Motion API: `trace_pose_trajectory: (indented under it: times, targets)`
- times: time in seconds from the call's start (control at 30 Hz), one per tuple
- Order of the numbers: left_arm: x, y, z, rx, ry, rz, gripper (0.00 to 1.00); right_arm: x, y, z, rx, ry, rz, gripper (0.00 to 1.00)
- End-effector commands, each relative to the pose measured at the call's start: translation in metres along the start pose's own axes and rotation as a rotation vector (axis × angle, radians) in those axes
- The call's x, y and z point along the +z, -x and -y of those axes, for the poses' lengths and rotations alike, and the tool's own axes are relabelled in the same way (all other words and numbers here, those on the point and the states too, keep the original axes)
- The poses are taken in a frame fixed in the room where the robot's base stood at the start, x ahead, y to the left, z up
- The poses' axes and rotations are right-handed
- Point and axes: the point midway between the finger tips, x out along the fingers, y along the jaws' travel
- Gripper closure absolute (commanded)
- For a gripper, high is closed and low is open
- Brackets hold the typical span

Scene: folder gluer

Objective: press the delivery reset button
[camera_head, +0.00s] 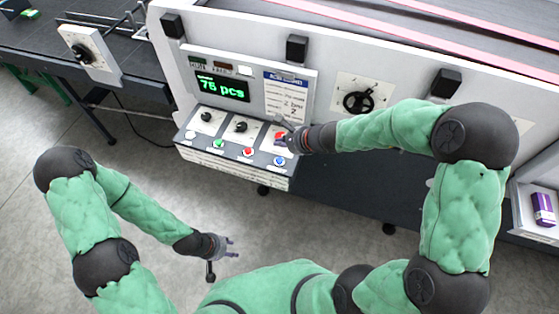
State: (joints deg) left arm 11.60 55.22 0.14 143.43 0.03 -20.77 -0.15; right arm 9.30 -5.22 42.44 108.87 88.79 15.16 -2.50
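The control panel (225,150) has a sloped desk with a row of small buttons along its front: a white button (190,135), a green button (218,143), a red button (247,152) and a blue button (280,161). Their labels are too small to read, so I cannot tell which one is the delivery reset. My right gripper (283,135) is over the right end of the desk, above the blue button, and partly covers a red control there. Its fingers are too small to judge, and contact is unclear. My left gripper (222,257) is open and empty, below the panel over the floor.
Two black knobs (240,126) sit behind the buttons. A display (222,87) reads "76 pcs", beside a printed sheet (286,97). A purple item (543,209) lies at far right.

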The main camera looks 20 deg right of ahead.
Motion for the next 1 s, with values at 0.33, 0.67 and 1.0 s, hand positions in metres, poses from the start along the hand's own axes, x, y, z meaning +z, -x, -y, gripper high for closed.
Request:
trace_pose_trajectory:
  times: [0.33, 0.67, 1.0]
  targets:
    - [-0.002, -0.039, 0.014, 0.0, 0.0, 0.0, 0.6, -0.024, -0.033, -0.024, 0.0, -0.002, 0.0, 1.0]
    - [-0.003, -0.064, 0.023, 0.0, 0.0, 0.0, 0.6, -0.037, -0.051, -0.037, 0.0, 0.0, 0.0, 1.0]
    - [-0.003, -0.064, 0.023, 0.0, 0.0, 0.0, 0.6, -0.037, -0.051, -0.037, 0.0, 0.0, 0.0, 1.0]
